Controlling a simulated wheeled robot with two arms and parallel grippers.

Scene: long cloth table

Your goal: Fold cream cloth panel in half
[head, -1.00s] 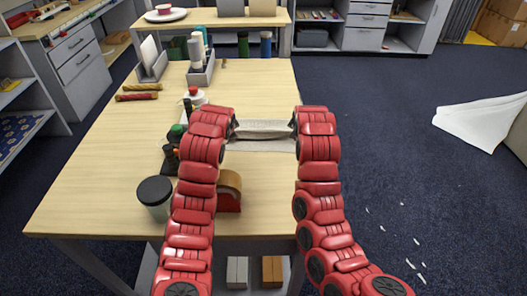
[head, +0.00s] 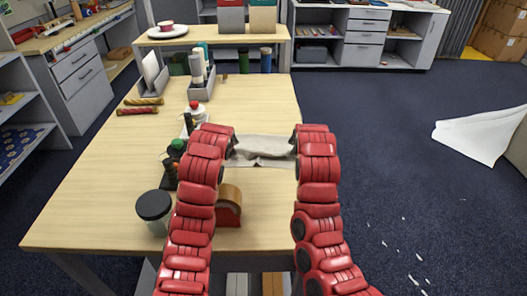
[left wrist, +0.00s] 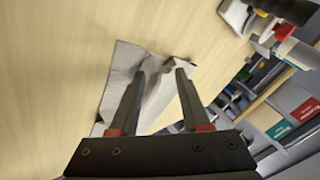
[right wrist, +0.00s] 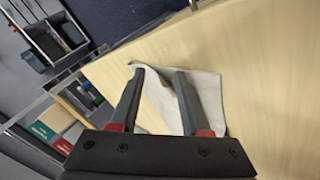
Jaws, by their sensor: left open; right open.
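The cream cloth panel (head: 262,152) lies on the wooden table between my two grippers, with a wavy, rumpled far part. It also shows in the left wrist view (left wrist: 124,62) and the right wrist view (right wrist: 208,98). My left gripper (left wrist: 160,72) is open over one end of the cloth, with a raised wrinkle between and near its fingers. My right gripper (right wrist: 159,74) is open at the other end, near the cloth's corner and the table edge. In the head view my arms hide both cloth ends and most of the fingers.
A dark-lidded jar (head: 154,212), a red-and-brown arched block (head: 229,206) and bottles (head: 195,115) stand close to my left arm. Rolled cloths (head: 138,111) and a grey holder (head: 201,82) are farther back.

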